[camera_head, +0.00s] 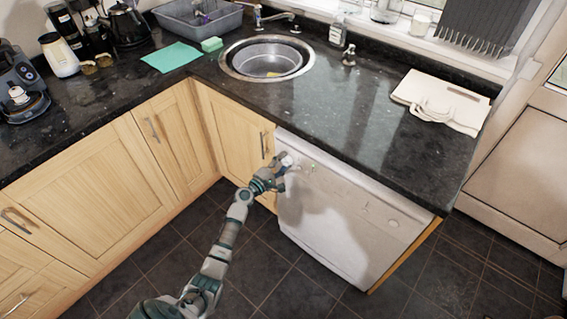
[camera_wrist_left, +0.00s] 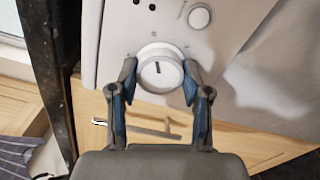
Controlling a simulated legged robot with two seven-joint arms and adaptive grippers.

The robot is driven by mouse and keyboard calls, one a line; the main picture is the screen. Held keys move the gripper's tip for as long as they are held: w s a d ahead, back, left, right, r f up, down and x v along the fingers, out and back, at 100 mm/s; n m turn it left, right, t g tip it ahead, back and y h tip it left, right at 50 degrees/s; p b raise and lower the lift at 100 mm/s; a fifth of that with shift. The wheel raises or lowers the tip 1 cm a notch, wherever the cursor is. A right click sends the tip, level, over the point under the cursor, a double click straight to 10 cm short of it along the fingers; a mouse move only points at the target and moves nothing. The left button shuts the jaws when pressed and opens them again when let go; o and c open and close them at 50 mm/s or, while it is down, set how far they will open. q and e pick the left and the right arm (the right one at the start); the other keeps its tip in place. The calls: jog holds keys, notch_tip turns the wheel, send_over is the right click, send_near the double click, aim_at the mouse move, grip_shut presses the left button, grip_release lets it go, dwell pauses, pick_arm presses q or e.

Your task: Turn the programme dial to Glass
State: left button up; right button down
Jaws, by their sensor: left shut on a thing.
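The white dishwasher (camera_head: 335,215) stands under the granite counter, and the programme dial (camera_head: 287,160) is at the left end of its top panel. In the left wrist view the round white dial (camera_wrist_left: 160,72) has a dark pointer mark and small marks around it, too small to read. My left gripper (camera_head: 279,166) is at the dial, and in the left wrist view its two fingers (camera_wrist_left: 160,84) are on either side of the dial, shut on it. The Glass label cannot be made out. My right gripper is not in view.
A round button (camera_wrist_left: 199,16) sits near the dial on the panel. A cupboard door handle (camera_head: 264,146) is just left of the dishwasher. The counter (camera_head: 340,110) overhangs above the panel. The tiled floor (camera_head: 270,260) in front is clear.

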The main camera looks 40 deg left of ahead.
pick_arm(q)
jog(key=shift+a, duration=0.35)
jog(key=o, duration=0.9)
jog(key=shift+o, duration=1.3)
jog(key=shift+f, duration=0.1)
jog(key=shift+a+f, duration=0.1)
jog(key=shift+a, duration=0.05)
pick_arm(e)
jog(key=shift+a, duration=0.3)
pick_arm(q)
jog(key=shift+s, duration=0.55)
jog(key=s+a, duration=0.1)
jog(key=s, duration=1)
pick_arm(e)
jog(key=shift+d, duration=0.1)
pick_arm(q)
jog(key=shift+f, duration=0.1)
